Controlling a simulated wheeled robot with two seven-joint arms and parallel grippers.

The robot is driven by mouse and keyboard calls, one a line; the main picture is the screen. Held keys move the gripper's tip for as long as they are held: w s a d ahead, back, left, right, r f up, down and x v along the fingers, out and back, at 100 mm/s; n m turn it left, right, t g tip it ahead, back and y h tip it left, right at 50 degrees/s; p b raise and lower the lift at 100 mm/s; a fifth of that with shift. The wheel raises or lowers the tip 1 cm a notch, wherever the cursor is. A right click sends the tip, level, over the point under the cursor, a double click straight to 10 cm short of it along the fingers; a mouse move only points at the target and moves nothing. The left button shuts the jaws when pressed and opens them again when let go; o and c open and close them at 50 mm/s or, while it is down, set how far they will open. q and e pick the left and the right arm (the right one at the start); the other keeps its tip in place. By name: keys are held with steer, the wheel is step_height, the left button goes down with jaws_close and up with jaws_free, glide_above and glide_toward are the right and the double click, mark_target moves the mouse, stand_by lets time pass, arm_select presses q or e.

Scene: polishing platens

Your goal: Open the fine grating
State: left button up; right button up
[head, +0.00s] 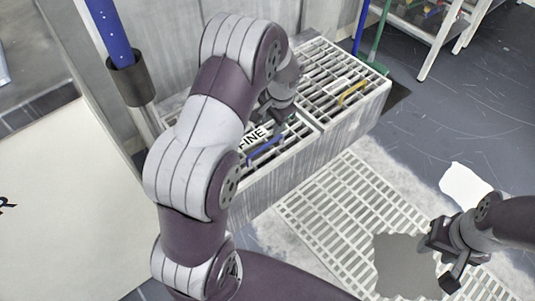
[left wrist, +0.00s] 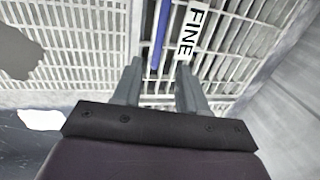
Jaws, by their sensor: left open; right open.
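The fine grating (head: 294,130) is a white slatted lid on a grey box, with a blue handle (head: 264,147) and a white "FINE" label (head: 252,137). It lies flat and looks closed; my left arm hides part of it. My left gripper (head: 273,107) is above it, open and empty. In the left wrist view, the open fingers (left wrist: 158,68) point at the grating, with the blue handle (left wrist: 160,35) just beyond the gap between the fingertips and the label (left wrist: 188,32) to its right. I cannot tell any contact. My right gripper (head: 445,262) is open and empty at the lower right.
A second grating (head: 318,72) with a yellow handle (head: 353,93) lies beside the fine one. A floor grate (head: 335,205) with a grey patch (head: 403,265) lies in front of the box. Blue and green poles stand behind; a white shelf (head: 440,40) is at back right.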

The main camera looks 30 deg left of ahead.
mark_target(267, 144)
arm_select(q)
steer(key=f+b, duration=0.2)
steer(key=f, duration=0.1)
steer(key=a+f+b, duration=0.1)
steer(key=f+b, duration=0.1)
steer(key=f, duration=0.2)
steer(key=a+f+b, duration=0.1)
steer(key=f+b, duration=0.1)
steer(key=f, duration=0.2)
steer(key=shift+w+f, duration=0.2)
steer(key=shift+w, duration=0.2)
jaws_close()
